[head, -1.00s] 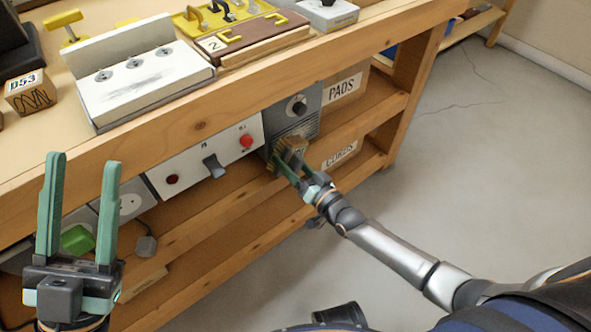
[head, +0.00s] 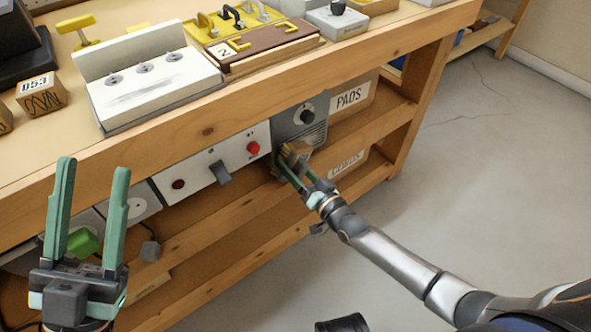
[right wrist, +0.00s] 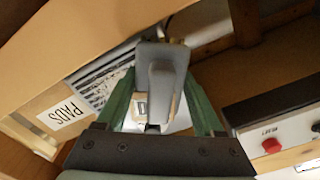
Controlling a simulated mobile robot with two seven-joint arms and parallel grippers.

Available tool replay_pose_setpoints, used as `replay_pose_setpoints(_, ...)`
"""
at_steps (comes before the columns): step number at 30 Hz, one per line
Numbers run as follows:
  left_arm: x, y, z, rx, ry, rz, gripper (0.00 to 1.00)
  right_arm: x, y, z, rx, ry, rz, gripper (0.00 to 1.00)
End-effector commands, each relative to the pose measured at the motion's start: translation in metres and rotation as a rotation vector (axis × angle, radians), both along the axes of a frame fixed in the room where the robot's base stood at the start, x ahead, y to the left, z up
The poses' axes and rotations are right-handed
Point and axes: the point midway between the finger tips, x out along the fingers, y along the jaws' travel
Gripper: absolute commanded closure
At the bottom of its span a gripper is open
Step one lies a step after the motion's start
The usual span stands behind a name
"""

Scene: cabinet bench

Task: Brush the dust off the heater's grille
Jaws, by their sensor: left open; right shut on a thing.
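The heater (head: 284,128) is a grey box with a dark knob, standing under the bench top beside a white control panel. Its slatted grille (head: 317,134) is partly hidden by the brush and gripper; dark slats with greyish marks also show in the right wrist view (right wrist: 112,88). I cannot tell whether the bristles touch the grille. My left gripper (head: 91,205) is open and empty at the left, in front of the bench.
The white panel (head: 213,165) has a grey lever and a red button. Cartons labelled PADS (head: 350,97) and CORDS (head: 347,164) stand on the shelves right of the heater. A green item (head: 84,243) sits behind my left gripper.

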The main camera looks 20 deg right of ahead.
Motion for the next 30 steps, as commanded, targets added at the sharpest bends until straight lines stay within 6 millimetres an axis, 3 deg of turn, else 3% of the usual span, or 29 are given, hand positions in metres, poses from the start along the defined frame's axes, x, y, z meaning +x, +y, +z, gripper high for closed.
replay_pose_setpoints(21,0.000,0.000,-0.006,-0.002,0.000,0.001,0.50,0.013,0.004,0.001,0.001,-0.003,0.000,0.83)
replay_pose_setpoints(30,0.000,0.000,-0.013,-0.002,0.000,0.001,0.50,0.017,-0.013,0.000,-0.002,-0.003,0.000,0.83)
